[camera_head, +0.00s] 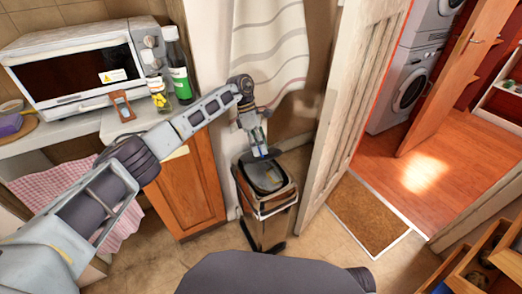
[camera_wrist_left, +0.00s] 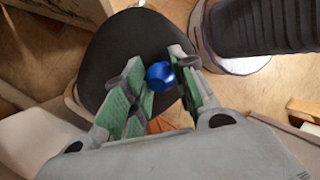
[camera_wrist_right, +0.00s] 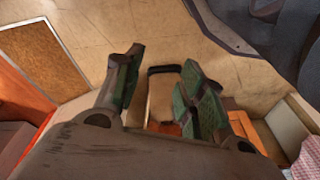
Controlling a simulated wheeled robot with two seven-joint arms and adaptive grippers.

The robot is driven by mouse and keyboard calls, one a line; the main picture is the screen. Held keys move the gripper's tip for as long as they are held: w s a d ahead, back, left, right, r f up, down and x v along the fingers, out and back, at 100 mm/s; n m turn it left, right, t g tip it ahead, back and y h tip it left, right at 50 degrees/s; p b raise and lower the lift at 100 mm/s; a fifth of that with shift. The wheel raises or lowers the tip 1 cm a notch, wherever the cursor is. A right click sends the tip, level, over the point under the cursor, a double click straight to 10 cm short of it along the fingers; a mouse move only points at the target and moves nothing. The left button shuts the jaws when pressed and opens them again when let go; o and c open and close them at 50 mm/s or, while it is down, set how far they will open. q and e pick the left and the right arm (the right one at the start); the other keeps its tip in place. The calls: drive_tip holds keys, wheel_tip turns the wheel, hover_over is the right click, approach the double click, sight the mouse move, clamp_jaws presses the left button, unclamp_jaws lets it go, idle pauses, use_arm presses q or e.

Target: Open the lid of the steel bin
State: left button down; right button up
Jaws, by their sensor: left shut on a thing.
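The steel bin (camera_head: 264,211) stands upright on the floor beside the wooden cabinet. Its dark lid (camera_head: 268,178) looks closed in the head view. My left gripper (camera_head: 263,151) is over the far edge of the lid there; whether it touches is unclear. In the left wrist view my left gripper (camera_wrist_left: 158,75) has its green-padded fingers on either side of a shiny blue ball (camera_wrist_left: 160,77). My right gripper (camera_wrist_right: 158,78) shows only in the right wrist view, open, with nothing clearly held.
The cabinet (camera_head: 186,190) and a counter with a microwave (camera_head: 77,68), green bottle (camera_head: 179,70) and jar (camera_head: 158,95) are on the left. A striped towel (camera_head: 270,45) hangs behind the bin. A pale door (camera_head: 350,95) is close on its right.

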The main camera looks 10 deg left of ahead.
drive_tip(key=shift+w+r, duration=0.2)
idle(0.5)
